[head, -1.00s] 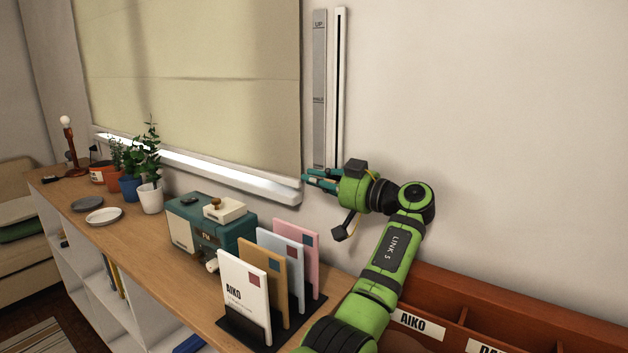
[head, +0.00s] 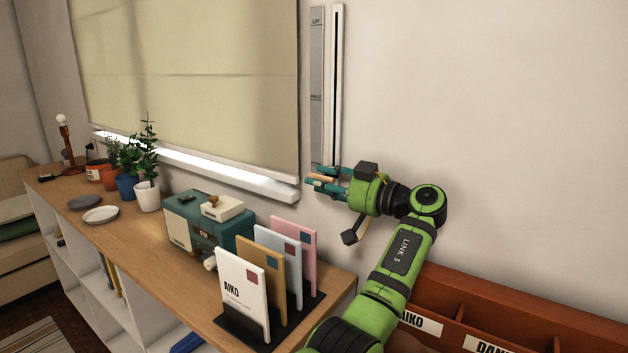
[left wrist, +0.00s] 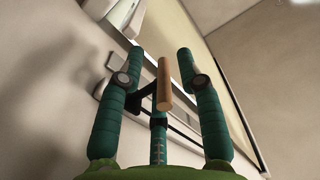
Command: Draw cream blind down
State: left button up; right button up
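The cream blind (head: 190,72) hangs over most of the window, with a bright strip between its lower edge and the white sill (head: 235,182). To its right are a grey label strip (head: 317,70) reading UP, with a smaller unclear word midway, and a white upright track (head: 337,80) with a dark slot. My left gripper (head: 313,180) is at the low end of the track, its fingers apart around a wooden handle (head: 321,179). In the left wrist view the handle (left wrist: 164,85) stands between the fingers, with gaps at both sides. My right gripper is not in view.
A red-brown name-labelled box (head: 540,310) stands at lower right. The wall right of the track is bare.

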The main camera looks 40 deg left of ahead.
pick_arm(q)
jog(key=w+d, duration=0.1)
jog(key=d, duration=0.8)
jog(key=shift+d, duration=0.2)
